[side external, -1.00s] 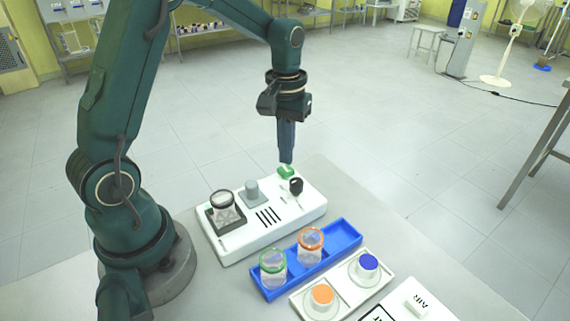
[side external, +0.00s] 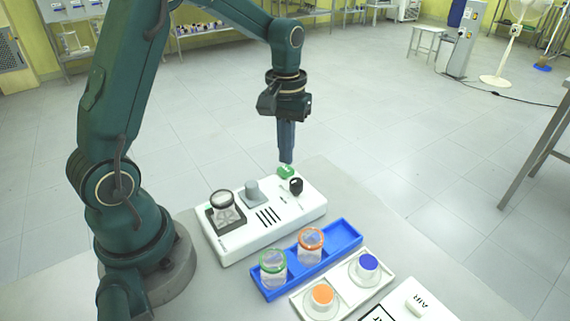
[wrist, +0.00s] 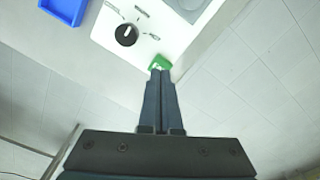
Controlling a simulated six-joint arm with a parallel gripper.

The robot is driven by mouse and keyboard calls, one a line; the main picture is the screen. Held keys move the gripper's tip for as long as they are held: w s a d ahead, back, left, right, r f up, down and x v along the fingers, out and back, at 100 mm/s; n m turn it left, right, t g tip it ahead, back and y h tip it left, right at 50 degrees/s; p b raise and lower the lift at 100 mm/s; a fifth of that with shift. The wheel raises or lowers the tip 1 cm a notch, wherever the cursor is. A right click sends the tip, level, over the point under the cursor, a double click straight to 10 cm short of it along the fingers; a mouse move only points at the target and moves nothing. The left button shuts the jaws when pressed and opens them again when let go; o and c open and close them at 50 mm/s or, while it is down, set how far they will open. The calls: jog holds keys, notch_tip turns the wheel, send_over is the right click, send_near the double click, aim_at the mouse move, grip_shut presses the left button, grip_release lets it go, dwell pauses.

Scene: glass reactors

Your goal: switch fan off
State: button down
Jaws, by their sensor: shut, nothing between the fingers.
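A white device (side external: 312,209) stands on the grey table. A green rocker switch (side external: 286,172) sits at its far end, beside a round black knob (side external: 296,187). In the wrist view the green switch (wrist: 159,62) lies just past my fingertips, and the black knob (wrist: 126,35) is to its upper left. My gripper (side external: 287,160) points down, shut and empty, with its tips at or just above the switch. It also shows in the wrist view (wrist: 161,76). Whether the tips touch the switch is unclear, as they cover part of it. A clear dark-rimmed vessel (side external: 226,211) stands at the device's near-left end.
A blue tray (side external: 345,238) with two glass jars lies in front. A white tray (side external: 341,287) holds orange-capped and blue-capped vessels. A white floor fan (side external: 513,45) stands far back right.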

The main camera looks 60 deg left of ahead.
jog(key=shift+f, duration=1.05)
jog(key=shift+r, duration=3.55)
notch_tip(320, 180, up, 4)
jog(key=t, duration=0.1)
send_over(286, 169)
jog(key=d, duration=0.2)
jog(key=s+d+r+m+t, duration=0.2)
jog(key=s+d+r, duration=0.1)
jog(key=s, duration=0.3)
jog(key=s+d+f+m+t, duration=0.2)
jog(key=s+f+m, duration=0.1)
jog(key=s, duration=0.4)
jog(key=shift+s+d+f+m+t, duration=0.25)
jog(key=shift+d+m+t, duration=0.1)
jog(key=shift+m, duration=0.15)
